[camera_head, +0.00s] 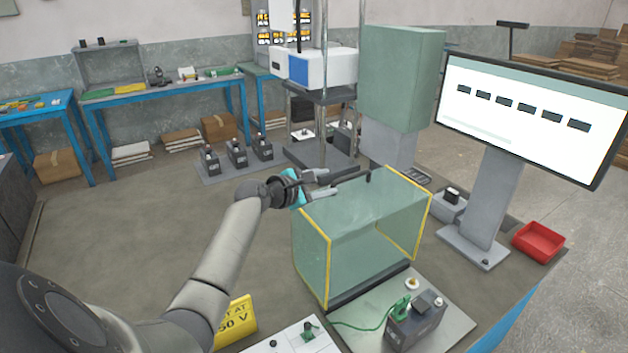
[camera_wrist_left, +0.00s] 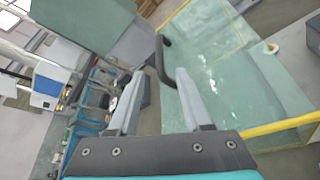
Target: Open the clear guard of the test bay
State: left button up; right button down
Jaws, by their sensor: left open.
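The clear guard (camera_head: 365,235) is a greenish see-through box with yellow edges, standing on the bench in the head view. It looks lowered. It also fills the right of the left wrist view (camera_wrist_left: 225,75). A dark bar handle (camera_wrist_left: 163,62) is at its edge. My left gripper (camera_head: 333,184) is open above the guard's top left edge in the head view. In the left wrist view its fingers (camera_wrist_left: 158,80) are apart, with the handle's end between or just beyond their tips; I cannot tell whether they touch. My right gripper is not in view.
A plate with a dark battery unit (camera_head: 415,318) and green clip lies in front of the guard. A green-grey column (camera_head: 400,80) stands behind it. A monitor (camera_head: 530,115) and red bin (camera_head: 538,241) are right. A yellow sign (camera_head: 238,318) stands near my arm.

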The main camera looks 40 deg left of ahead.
pick_arm(q)
jog(key=shift+v, duration=1.9)
jog(key=shift+f, duration=0.1)
